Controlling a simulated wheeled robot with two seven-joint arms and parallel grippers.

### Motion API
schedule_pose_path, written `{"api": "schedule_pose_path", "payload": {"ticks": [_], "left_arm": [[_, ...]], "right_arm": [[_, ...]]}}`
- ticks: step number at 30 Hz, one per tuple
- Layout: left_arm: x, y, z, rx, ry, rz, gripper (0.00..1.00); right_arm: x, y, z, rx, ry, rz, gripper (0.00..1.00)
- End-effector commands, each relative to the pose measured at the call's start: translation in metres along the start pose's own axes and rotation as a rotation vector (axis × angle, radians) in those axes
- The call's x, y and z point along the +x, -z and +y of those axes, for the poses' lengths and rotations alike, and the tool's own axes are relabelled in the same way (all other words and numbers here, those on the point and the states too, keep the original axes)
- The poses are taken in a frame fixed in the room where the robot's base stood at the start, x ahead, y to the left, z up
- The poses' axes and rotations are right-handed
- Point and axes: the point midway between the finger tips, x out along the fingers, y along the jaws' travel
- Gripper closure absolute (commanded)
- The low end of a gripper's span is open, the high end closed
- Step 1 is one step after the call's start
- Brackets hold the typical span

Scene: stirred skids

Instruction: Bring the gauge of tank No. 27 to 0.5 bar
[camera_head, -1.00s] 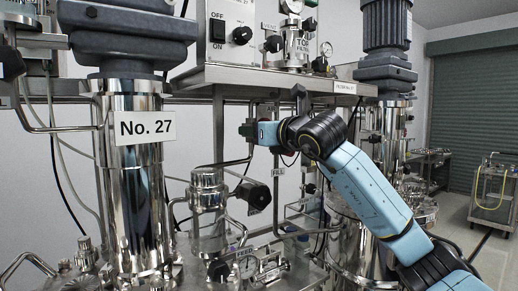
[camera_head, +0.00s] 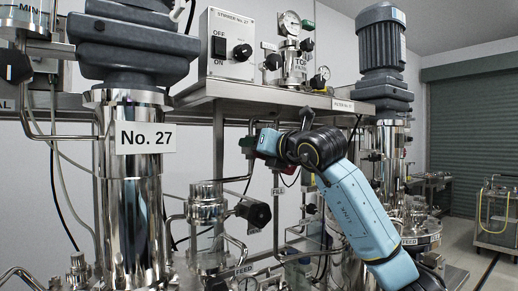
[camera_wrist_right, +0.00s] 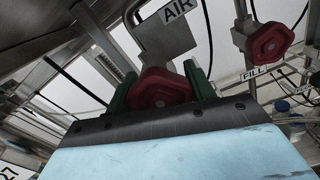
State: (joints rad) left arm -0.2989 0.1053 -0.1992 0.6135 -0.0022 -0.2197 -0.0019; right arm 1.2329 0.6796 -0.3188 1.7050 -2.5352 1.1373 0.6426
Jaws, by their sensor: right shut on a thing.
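Tank No. 27 (camera_head: 127,190) is a shiny steel column with a white "No. 27" label, on the left in the head view. My right gripper (camera_head: 252,143) reaches in from the right, beneath the shelf. In the right wrist view its green fingers (camera_wrist_right: 160,82) are on both sides of a red knob (camera_wrist_right: 158,90), shut on it, just below an "AIR" label (camera_wrist_right: 178,8). A dial gauge (camera_head: 248,284) shows at the bottom edge of the head view, cut off, and its needle is unreadable. My left gripper is out of view.
A second red knob (camera_wrist_right: 270,42), with a "FILL" label (camera_wrist_right: 253,73), is close on the right in the wrist view. Above my right gripper is a steel shelf (camera_head: 250,92) with the stirrer box (camera_head: 229,45) and other gauges (camera_head: 290,22). Pipes crowd the area.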

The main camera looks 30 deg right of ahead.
Motion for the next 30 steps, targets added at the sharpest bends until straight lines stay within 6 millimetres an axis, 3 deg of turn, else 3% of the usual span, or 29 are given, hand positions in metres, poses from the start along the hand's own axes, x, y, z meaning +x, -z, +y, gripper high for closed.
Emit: {"api": "schedule_pose_path", "payload": {"ticks": [3, 4, 9, 20, 23, 30], "left_arm": [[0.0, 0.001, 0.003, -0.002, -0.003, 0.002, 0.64], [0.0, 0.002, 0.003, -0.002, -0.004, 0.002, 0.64], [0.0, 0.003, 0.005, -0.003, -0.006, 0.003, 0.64], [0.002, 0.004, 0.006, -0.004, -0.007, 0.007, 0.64], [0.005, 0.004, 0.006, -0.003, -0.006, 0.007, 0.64], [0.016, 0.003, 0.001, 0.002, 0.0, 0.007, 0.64]], "right_arm": [[-0.001, -0.002, 0.0, 0.003, -0.002, -0.005, 0.69], [-0.001, -0.002, 0.0, 0.003, -0.002, -0.005, 0.45], [-0.001, -0.002, 0.0, 0.001, -0.001, -0.004, 0.25], [-0.007, -0.001, 0.0, -0.001, -0.001, -0.004, 0.25], [-0.02, 0.0, -0.001, -0.002, -0.001, -0.005, 0.25], [-0.074, 0.0, -0.001, -0.004, 0.0, -0.007, 0.25]]}}
